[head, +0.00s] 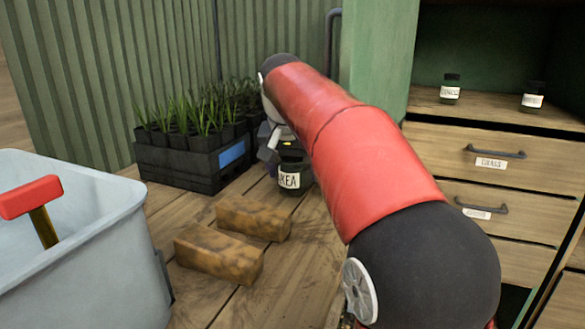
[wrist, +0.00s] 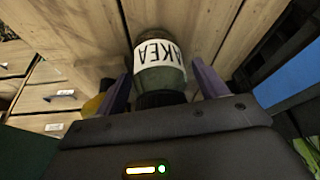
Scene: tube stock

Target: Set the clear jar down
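My gripper (head: 283,150) is above the jar in the head view, partly hidden by my red arm.
A black crate of seedlings (head: 180,168) stands left of the jar. Two brown blocks (head: 253,217) (head: 218,256) lie in front. A grey bin (head: 85,270) with a red-headed tool (head: 32,198) is at left. Drawers (head: 490,155) and shelved jars (head: 451,88) (head: 532,97) are at right.

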